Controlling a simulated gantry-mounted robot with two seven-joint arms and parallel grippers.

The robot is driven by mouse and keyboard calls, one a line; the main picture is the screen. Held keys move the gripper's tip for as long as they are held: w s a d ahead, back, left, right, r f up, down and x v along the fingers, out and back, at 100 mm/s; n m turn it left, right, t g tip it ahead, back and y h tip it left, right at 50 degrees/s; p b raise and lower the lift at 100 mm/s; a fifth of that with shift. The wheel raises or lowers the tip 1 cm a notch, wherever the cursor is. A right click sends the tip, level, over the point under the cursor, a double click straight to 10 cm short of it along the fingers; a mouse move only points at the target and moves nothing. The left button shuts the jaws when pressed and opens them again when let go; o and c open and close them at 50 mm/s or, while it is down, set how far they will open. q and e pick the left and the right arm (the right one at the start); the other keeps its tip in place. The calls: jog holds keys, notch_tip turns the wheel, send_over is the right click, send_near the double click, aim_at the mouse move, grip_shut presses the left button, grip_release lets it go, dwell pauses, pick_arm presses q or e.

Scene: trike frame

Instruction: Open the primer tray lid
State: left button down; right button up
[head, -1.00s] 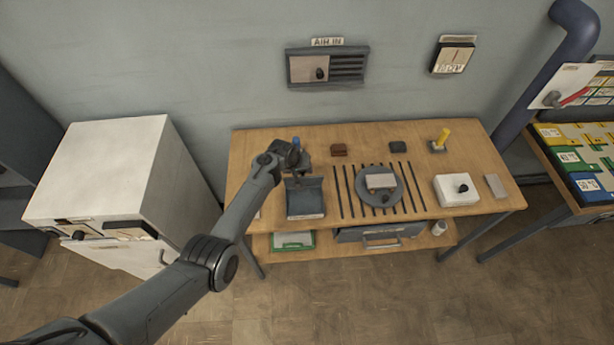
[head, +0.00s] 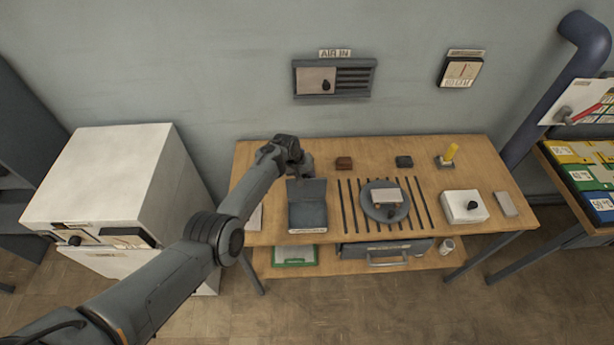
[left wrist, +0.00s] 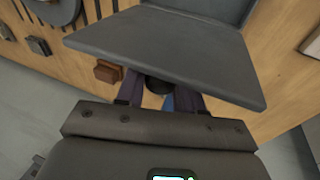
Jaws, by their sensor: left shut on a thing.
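The primer tray (head: 308,217) is a dark grey box at the left of the workbench, with a pale label on its front edge. Its flat grey lid (head: 306,189) is raised at the back of the tray, and the tray's dark inside faces up. In the left wrist view the lid (left wrist: 170,45) fills the upper middle, with the tray (left wrist: 215,8) beyond it. My left gripper (head: 297,163) is behind the lid. In the wrist view my left gripper (left wrist: 160,92) is shut on the dark lid knob (left wrist: 157,85). My right gripper is not in view.
A brown block (head: 344,163), a dark block (head: 404,161) and a yellow-handled item (head: 450,153) stand along the bench's back. A round grey plate (head: 384,213) sits on dark slats right of the tray. A white box (head: 464,206) is farther right. A white cabinet (head: 105,190) stands left.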

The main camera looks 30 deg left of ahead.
pick_arm(q)
jog(key=shift+f, duration=0.2)
jog(key=c, duration=0.8)
grip_release()
jog(key=shift+r, duration=0.1)
jog(key=shift+r, duration=0.1)
jog(key=shift+s+a+r+p, duration=0.1)
jog(key=shift+s+r+p, duration=0.05)
jog(key=shift+r+p, duration=0.45)
jog(key=p+v, duration=0.2)
jog(key=v, duration=0.7)
jog(key=shift+p, duration=0.4)
jog(key=shift+s+a+r, duration=0.1)
jog(key=shift+s, duration=0.05)
jog(key=shift+s, duration=0.1)
